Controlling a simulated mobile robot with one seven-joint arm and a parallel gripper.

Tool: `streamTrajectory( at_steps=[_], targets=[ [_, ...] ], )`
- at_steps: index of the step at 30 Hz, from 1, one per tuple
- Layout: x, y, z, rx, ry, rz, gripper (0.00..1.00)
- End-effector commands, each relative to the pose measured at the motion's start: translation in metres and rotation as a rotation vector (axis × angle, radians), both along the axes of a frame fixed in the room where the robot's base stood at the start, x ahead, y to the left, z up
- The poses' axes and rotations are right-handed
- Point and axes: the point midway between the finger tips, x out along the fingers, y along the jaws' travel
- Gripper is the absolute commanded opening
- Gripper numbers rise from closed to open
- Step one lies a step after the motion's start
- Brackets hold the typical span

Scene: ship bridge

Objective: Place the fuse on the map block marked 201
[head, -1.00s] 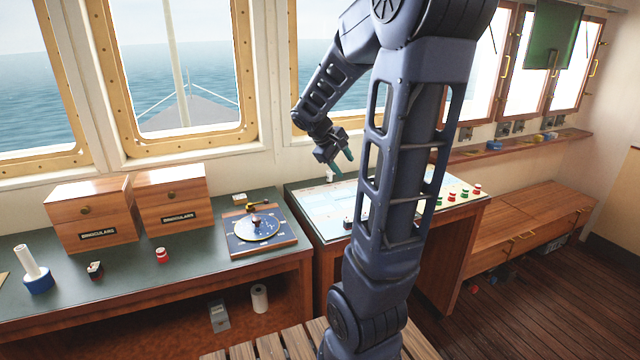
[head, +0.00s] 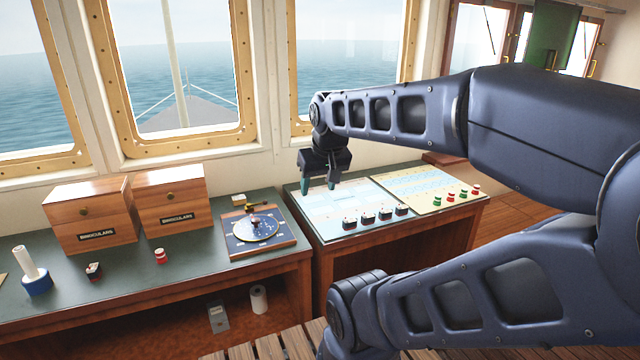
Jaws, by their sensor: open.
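My gripper (head: 318,186) points down with its teal fingertips apart, empty, over the back left part of the chart table (head: 325,227). A row of several small dark blocks (head: 368,218) with light faces sits along the chart's front edge, right of and nearer than my gripper. Their markings are too small to read, so I cannot tell which is 201. No fuse can be made out for certain.
Several red and green pieces (head: 450,197) line the chart table's right front. The left desk holds two wooden binocular boxes (head: 97,232), a round dial instrument (head: 257,226) and a white tube in a blue base (head: 36,275). Windows stand close behind the tables.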

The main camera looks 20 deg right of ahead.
Motion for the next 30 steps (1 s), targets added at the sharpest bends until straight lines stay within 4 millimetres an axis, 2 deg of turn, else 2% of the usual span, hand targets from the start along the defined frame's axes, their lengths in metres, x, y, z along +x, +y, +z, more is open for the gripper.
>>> streamTrajectory(
  at_steps=[13,17,20,30],
  targets=[
    [0.000,0.001,0.000,0.003,-0.001,-0.001,0.55],
    [0.010,-0.001,0.006,0.002,0.002,-0.012,0.55],
    [0.030,-0.005,0.013,0.002,0.009,-0.033,0.55],
    [0.124,-0.028,0.039,0.001,0.032,-0.131,0.55]
  ],
)
